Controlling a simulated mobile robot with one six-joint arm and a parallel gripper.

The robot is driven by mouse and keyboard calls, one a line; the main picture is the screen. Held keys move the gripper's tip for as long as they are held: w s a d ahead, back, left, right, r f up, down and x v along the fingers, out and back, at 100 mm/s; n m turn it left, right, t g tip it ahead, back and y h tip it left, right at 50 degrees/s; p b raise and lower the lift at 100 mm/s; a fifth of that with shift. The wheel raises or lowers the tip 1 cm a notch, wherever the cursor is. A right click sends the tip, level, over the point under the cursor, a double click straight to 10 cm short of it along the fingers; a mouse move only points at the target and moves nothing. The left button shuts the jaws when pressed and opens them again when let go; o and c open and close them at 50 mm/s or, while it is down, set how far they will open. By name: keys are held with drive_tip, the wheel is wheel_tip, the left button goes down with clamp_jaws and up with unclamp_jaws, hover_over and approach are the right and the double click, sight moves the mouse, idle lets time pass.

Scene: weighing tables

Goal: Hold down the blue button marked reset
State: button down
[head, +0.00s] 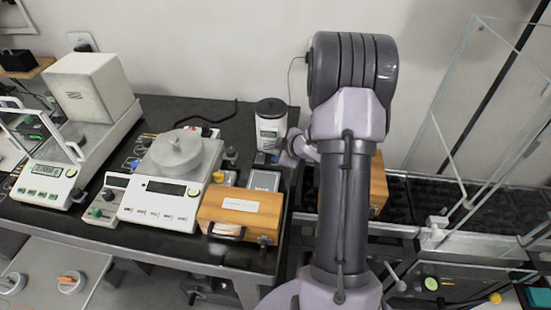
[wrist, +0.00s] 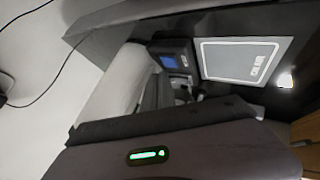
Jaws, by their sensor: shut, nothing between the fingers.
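A blue button (wrist: 169,62) shows on the face of a small dark box in the wrist view. Any lettering on it is too small to read. The box (head: 262,159) appears in the head view in front of a white canister with a black lid (head: 271,125). My gripper (head: 286,159) is just to the right of the box, low over the table and partly hidden by my arm. In the wrist view its dark fingers (wrist: 178,92) are shut and empty, close below the button. I cannot tell whether they touch the box.
A grey framed plate (head: 264,180) lies in front of the box. A wooden case (head: 240,212) sits at the table's front edge. A balance (head: 165,190) stands left. A glass enclosure (head: 480,110) stands on the right.

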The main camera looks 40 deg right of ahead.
idle(0.5)
drive_tip(key=shift+f+b, duration=0.35)
drive_tip(key=shift+f, duration=0.1)
drive_tip(key=shift+f, duration=0.35)
idle(0.4)
idle(2.7)
drive_tip(key=shift+r+p, duration=0.55)
drive_tip(key=shift+r, duration=0.25)
wheel_tip(320, 180, up, 5)
drive_tip(key=p, duration=0.4)
drive_tip(key=shift+p, duration=0.4)
